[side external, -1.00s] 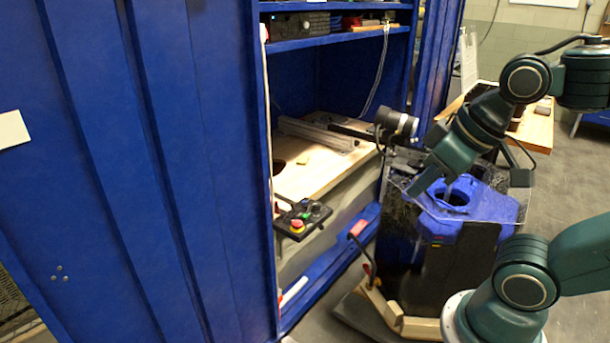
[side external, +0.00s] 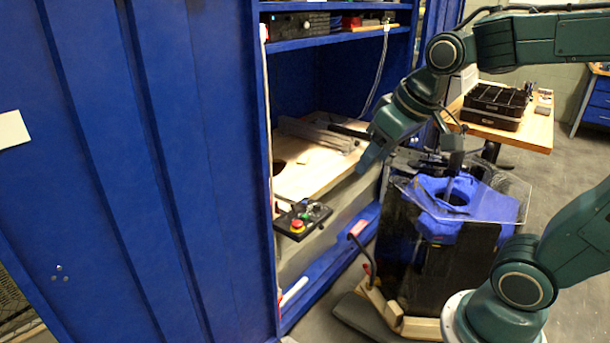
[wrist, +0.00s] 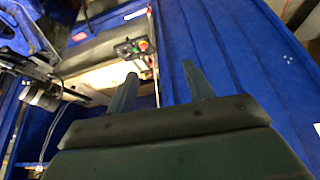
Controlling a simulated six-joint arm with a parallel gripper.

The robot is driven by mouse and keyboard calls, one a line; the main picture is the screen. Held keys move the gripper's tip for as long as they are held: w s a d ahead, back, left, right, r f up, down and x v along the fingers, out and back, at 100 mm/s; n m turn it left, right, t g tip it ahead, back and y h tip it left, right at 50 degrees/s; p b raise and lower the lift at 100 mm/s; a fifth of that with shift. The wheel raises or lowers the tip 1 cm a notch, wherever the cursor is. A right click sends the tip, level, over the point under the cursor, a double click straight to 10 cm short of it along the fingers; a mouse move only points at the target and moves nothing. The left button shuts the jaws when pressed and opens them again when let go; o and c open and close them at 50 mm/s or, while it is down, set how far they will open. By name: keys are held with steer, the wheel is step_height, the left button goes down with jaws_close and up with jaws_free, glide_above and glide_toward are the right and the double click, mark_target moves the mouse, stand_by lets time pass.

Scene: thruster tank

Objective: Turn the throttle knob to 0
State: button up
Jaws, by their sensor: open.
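A small black control box (side external: 316,219) sticks out from the front edge of the bench in the blue cabinet. It carries a red button on a yellow base (side external: 297,226) and several small knobs, one of them green. Which one is the throttle knob, and its setting, are too small to tell. The box also shows in the wrist view (wrist: 124,50), beyond and left of the space between the fingers. My gripper (side external: 366,164) is open and empty, pointing down and left, above and right of the box in the side view, apart from it. Its two fingers show in the wrist view (wrist: 162,72).
The blue cabinet (side external: 160,180) has a tall wall left of the box and a shelf (side external: 335,38) above. A pale wooden board (side external: 310,172) lies behind the box. A blue and black unit with a clear plate (side external: 490,204) stands at right. Space before the box looks free.

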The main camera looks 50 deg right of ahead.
steer(key=w+d+f+m, duration=0.1)
steer(key=w+d, duration=0.1)
steer(key=w, duration=0.3)
steer(key=w+d+f, duration=0.2)
steer(key=w+d, duration=0.1)
steer(key=w, duration=0.1)
steer(key=m+g+h, duration=0.1)
steer(key=m, duration=0.2)
glide_above(317, 204)
steer(key=s+a, duration=0.2)
steer(key=s, duration=0.3)
step_height(317, 204, down, 21)
steer(key=shift+s+a+r, duration=0.15)
steer(key=shift+a, duration=0.05)
steer(key=shift+d+x, duration=0.2)
steer(key=shift+x, duration=6.7)
steer(key=shift+s, duration=0.2)
steer(key=c, duration=1)
